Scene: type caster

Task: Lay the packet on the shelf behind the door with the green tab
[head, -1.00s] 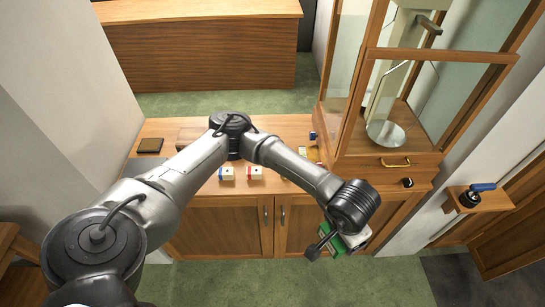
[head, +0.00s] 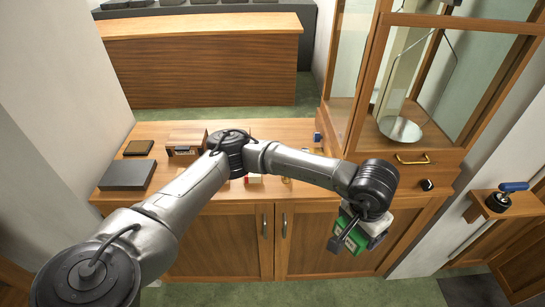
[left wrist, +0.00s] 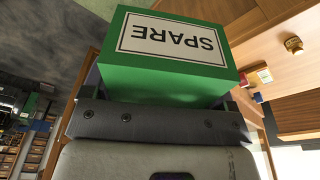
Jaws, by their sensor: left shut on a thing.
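My left gripper (head: 352,230) is shut on a green packet (head: 350,238) and holds it up in front of the wooden cupboard, right of its two door handles. In the left wrist view the packet (left wrist: 180,85) is a green box with a white label reading SPARE, upside down in the picture, against the dark jaw (left wrist: 155,125). The cupboard's left door (head: 222,240) and right door (head: 318,235) are both shut. I see no green tab on either; the arm and packet cover part of the front. No shelf inside is visible. My right gripper is not in view.
A glass case (head: 402,132) with a hanging pan stands at the right on the cupboard top. A grey box (head: 128,175) and a small dark brown item (head: 138,147) lie at the left. A ledge with a blue-handled tool (head: 513,187) juts from the right wall.

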